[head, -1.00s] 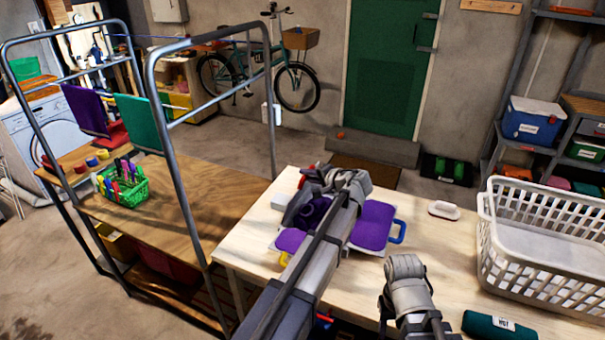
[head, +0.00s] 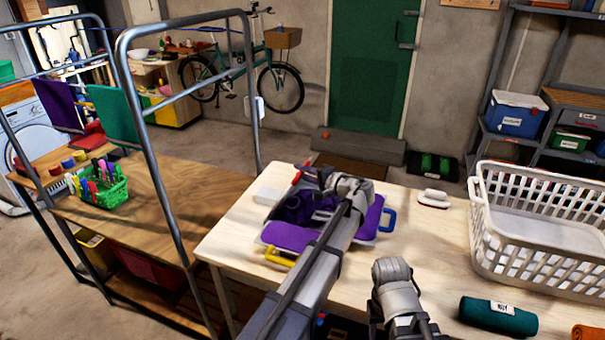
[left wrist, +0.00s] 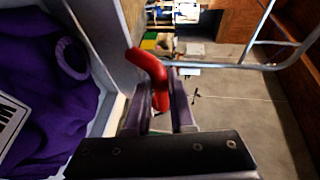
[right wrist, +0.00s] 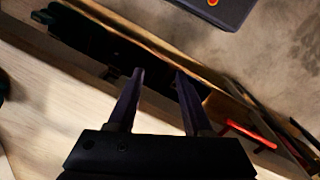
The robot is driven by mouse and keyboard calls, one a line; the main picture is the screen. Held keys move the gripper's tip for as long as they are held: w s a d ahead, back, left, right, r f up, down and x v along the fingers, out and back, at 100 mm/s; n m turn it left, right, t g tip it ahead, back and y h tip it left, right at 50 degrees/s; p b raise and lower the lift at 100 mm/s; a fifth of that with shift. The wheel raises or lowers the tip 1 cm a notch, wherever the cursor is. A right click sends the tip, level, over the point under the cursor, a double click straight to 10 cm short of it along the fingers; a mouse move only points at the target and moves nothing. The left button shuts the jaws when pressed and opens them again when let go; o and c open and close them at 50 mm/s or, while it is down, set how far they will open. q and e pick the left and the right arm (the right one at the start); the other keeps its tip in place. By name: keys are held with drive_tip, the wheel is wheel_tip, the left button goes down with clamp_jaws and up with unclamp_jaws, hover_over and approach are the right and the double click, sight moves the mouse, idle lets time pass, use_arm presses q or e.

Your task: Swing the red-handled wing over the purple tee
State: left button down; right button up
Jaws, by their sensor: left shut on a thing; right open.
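The purple tee (head: 378,218) lies spread on a folding board on the pale table; my left arm covers part of it. Its collar and a white printed patch show in the left wrist view (left wrist: 40,105). The board's red handle (head: 299,173) is at its far left. My left gripper (left wrist: 163,100) is shut on the red handle (left wrist: 150,70) at the board's edge. How far that wing is tilted I cannot tell. A yellow handle (head: 280,257) and a blue handle (head: 389,220) stick out from the board. My right gripper (right wrist: 157,75) is open and empty by the table's front.
A white laundry basket (head: 482,235) stands at the table's right. A white brush (head: 433,198) and a green roll (head: 497,317) lie near it. A metal rack (head: 160,190) and a bench with a green peg basket (head: 103,195) stand left.

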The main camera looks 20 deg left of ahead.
use_arm(q)
drive_tip(key=shift+w+f, duration=0.15)
drive_tip(key=c, duration=1)
unclamp_jaws()
drive_tip(key=shift+w+a+f, duration=0.1)
drive_tip(key=shift+w+a, duration=0.05)
drive_tip(key=shift+c, duration=0.2)
drive_tip(key=p+v, duration=0.1)
drive_tip(key=v, duration=0.7)
